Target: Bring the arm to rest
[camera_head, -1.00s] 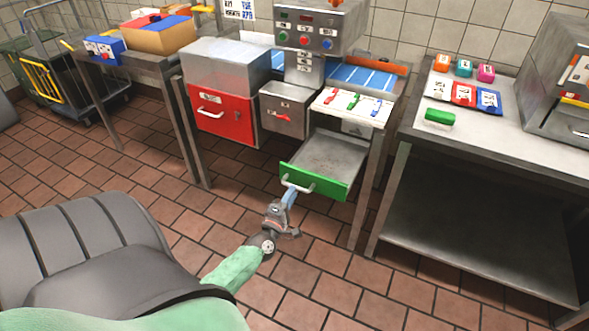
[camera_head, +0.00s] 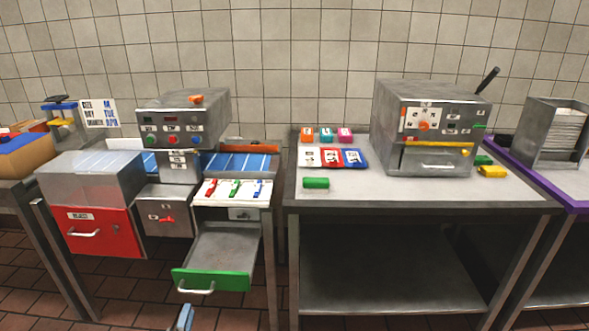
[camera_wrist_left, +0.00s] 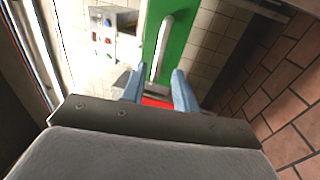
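My left gripper (camera_head: 183,318) shows only as a blue fingertip at the bottom edge of the head view, below and apart from the green drawer's handle. In the left wrist view its two blue fingers (camera_wrist_left: 159,88) are spread, with nothing seen held between them. The green-fronted drawer (camera_head: 212,280) is pulled out and looks empty. Its green front (camera_wrist_left: 178,30) and pale handle (camera_wrist_left: 162,48) lie beyond the fingertips in the wrist view. My right gripper is not in view.
A red drawer front (camera_head: 97,232) is at the left, shut. A table (camera_head: 420,196) to the right holds a metal machine (camera_head: 425,125), coloured packets and a green block (camera_head: 316,183). The tiled floor shows at lower left.

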